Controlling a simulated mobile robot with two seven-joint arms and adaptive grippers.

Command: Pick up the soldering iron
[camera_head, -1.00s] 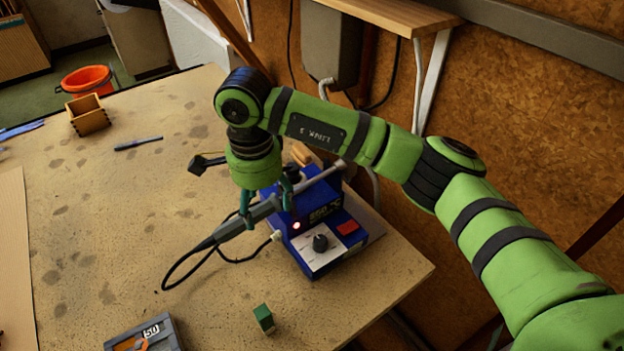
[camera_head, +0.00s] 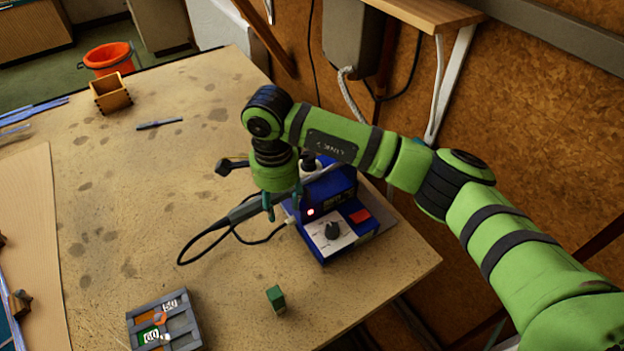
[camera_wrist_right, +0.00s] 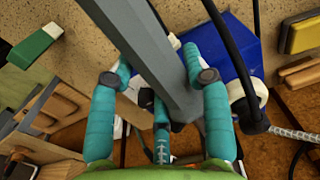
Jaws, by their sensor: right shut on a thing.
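The soldering iron (camera_head: 242,212) has a grey handle and a black cable that loops onto the table at its left. My right gripper (camera_head: 283,205) is shut on the soldering iron, in front of the blue soldering station (camera_head: 338,240). In the right wrist view, the teal fingers (camera_wrist_right: 160,85) sit on both sides of the grey handle (camera_wrist_right: 150,50). The iron's tip end is partly hidden behind the gripper and against the station in the head view. My left gripper is not in view.
A green block (camera_head: 276,298) and a grey tray with numbered compartments (camera_head: 190,322) are near the front edge. A wooden box (camera_head: 110,94) and a dark pen-like tool (camera_head: 160,123) lie farther back. The table's middle left is clear. A chipboard wall (camera_head: 540,130) bounds the right.

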